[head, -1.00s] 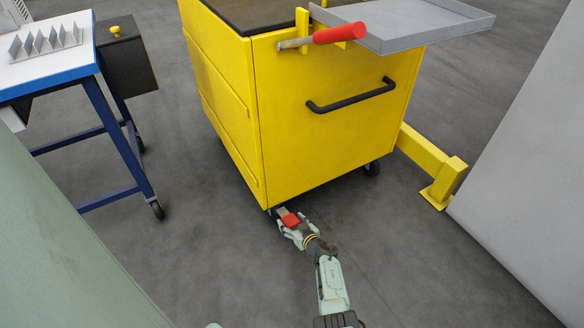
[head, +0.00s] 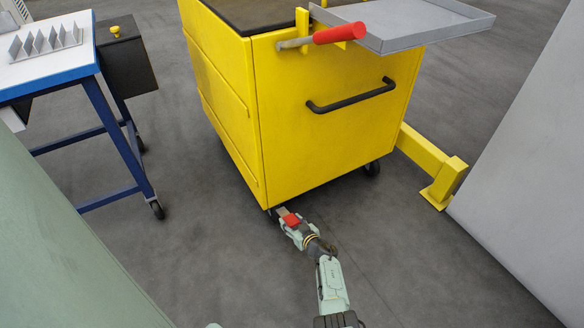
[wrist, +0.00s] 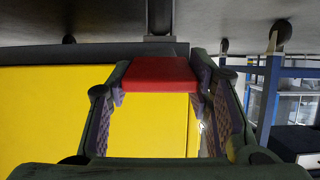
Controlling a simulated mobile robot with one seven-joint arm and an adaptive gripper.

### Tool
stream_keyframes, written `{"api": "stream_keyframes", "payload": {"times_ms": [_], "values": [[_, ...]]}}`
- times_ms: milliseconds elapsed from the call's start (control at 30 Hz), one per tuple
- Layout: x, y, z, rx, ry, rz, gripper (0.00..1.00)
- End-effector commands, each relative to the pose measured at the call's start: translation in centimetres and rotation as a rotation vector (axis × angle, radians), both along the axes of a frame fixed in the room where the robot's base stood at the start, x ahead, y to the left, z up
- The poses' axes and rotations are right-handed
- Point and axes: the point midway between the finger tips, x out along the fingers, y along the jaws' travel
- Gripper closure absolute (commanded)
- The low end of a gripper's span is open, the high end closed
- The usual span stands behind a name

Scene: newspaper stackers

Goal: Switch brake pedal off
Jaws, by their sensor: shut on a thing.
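The brake pedal is a red pad (head: 291,219) on a short grey lever at the bottom front corner of the yellow cart (head: 330,130). My gripper (head: 293,223) is low near the floor at that corner, with its fingers around the red pad. In the wrist view the red pad (wrist: 157,72) sits between the two fingertips, which touch its left and right sides. The gripper is shut on it. The wrist picture appears upside down, with the yellow cart panel (wrist: 50,110) below the pad. The lever is mostly hidden.
A blue-legged table (head: 120,130) on casters stands at the left. A yellow floor rail (head: 430,165) and a grey panel (head: 530,180) are at the right. Floor around my arm is clear.

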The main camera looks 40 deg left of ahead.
Motion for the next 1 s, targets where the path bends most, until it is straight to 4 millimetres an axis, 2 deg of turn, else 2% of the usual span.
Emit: {"api": "stream_keyframes", "payload": {"times_ms": [200,500,533,800,1000], "values": [[0.1,0.4,1.3,0.0,-0.001,0.001,1.0],[0.3,0.7,1.6,0.007,-0.004,0.003,1.0],[0.3,0.7,1.6,0.007,-0.005,0.003,0.52],[0.2,0.5,1.4,0.003,-0.002,0.001,0.34],[0.2,0.5,1.3,0.001,-0.001,0.0,0.33]]}}
